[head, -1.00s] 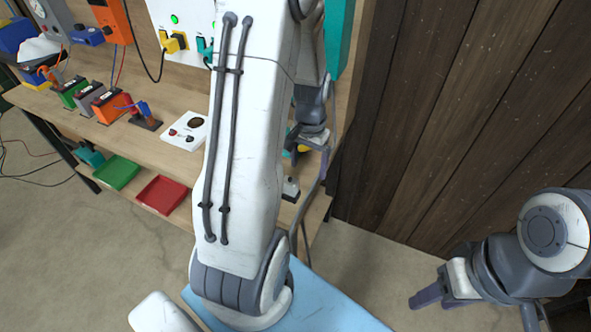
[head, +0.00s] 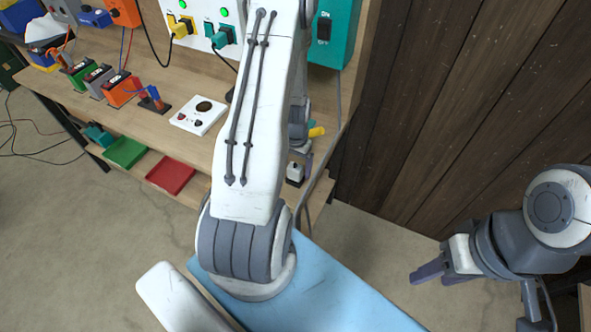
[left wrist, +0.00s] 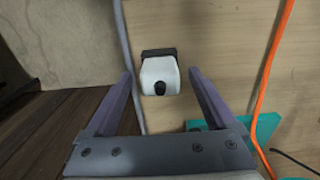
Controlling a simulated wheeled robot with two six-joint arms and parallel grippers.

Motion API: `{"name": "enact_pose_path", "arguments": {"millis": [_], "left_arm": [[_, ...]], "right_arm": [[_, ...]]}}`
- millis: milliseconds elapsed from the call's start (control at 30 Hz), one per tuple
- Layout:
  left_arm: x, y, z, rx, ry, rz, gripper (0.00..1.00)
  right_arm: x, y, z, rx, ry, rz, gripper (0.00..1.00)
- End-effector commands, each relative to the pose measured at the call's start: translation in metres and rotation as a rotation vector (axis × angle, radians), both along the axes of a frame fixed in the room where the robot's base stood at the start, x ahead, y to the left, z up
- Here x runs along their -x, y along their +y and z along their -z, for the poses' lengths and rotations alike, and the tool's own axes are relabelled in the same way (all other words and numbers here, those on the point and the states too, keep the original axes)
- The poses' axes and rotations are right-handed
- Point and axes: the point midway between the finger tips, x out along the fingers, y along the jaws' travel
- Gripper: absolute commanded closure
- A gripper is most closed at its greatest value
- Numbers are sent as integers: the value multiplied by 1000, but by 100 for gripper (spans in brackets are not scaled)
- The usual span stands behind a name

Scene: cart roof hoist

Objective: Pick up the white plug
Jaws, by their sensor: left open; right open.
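The white plug (head: 295,172), with a dark base, stands near the right end of the wooden bench in the head view. In the left wrist view the white plug (left wrist: 160,73) shows a dark knob on its near side and lies between and ahead of the fingertips. My left gripper (left wrist: 161,80) is open and empty, one finger on each side of the plug in that picture. In the head view my own arm hides most of this gripper. My right gripper (head: 434,277) is open and empty at the right, away from the bench.
A grey cable (head: 337,128) runs down beside the plug, and an orange cable (left wrist: 268,75) lies to its right in the left wrist view. A white socket plate (head: 198,116) lies on the bench. A dark plank wall (head: 450,120) stands on the right.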

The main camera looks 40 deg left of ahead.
Motion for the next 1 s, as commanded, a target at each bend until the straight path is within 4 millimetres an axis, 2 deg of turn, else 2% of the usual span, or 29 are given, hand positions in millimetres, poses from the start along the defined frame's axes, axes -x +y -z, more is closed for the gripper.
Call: {"name": "enact_pose_path", "arguments": {"millis": [200,433,567,600,667,1000], "left_arm": [[0,0,17,0,0,0,10],[0,1,18,0,-1,0,10],[0,1,18,0,-1,0,60],[0,1,18,0,-1,0,75],[0,1,18,0,-1,0,98],[0,1,17,0,-1,0,100]], "right_arm": [[0,0,-6,0,0,-1,50],[0,0,-5,0,0,-1,50],[0,0,-5,0,0,-1,50],[0,0,-5,0,0,-1,50],[0,0,-5,0,0,-1,50],[0,0,-5,0,0,-1,50]]}}
